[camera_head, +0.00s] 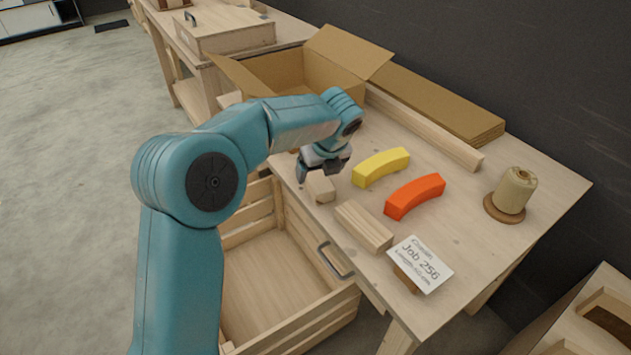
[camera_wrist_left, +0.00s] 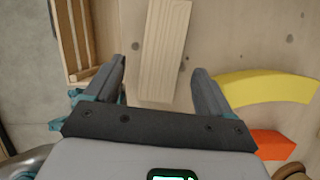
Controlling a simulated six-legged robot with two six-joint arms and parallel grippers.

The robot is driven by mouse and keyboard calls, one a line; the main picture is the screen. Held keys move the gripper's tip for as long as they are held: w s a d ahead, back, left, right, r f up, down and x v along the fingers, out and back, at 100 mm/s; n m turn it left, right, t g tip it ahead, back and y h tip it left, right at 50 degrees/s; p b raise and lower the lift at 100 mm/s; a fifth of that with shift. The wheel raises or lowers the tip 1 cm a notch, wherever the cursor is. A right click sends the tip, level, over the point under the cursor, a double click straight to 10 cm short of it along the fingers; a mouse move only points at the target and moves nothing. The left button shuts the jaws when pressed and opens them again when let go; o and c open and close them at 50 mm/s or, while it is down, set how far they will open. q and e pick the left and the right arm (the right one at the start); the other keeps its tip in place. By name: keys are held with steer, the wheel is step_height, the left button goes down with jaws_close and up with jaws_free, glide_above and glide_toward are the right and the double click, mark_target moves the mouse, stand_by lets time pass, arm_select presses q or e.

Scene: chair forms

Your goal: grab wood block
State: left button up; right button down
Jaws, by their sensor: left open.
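A pale wood block (camera_head: 320,188) lies on the workbench near its left edge, partly hidden by my left gripper (camera_head: 323,172) just above it. In the left wrist view the block (camera_wrist_left: 163,45) is long and runs up the picture. Its near end reaches between the two fingers of my left gripper (camera_wrist_left: 160,75), with a gap on each side. My left gripper is open and empty. A second pale wood block (camera_head: 363,227) lies nearer the front of the bench. My right gripper is not in view.
A yellow arch (camera_head: 381,167) and an orange arch (camera_head: 415,196) lie right of the gripper. A card (camera_head: 420,264), a spool (camera_head: 515,190) and an open cardboard box (camera_head: 300,72) are also on the bench. A slatted crate (camera_head: 290,325) stands below the left edge.

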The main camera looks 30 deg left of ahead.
mark_target(317, 178)
arm_select(q)
steer(key=x, duration=0.4)
steer(key=shift+r, duration=0.15)
steer(key=c, duration=1.1)
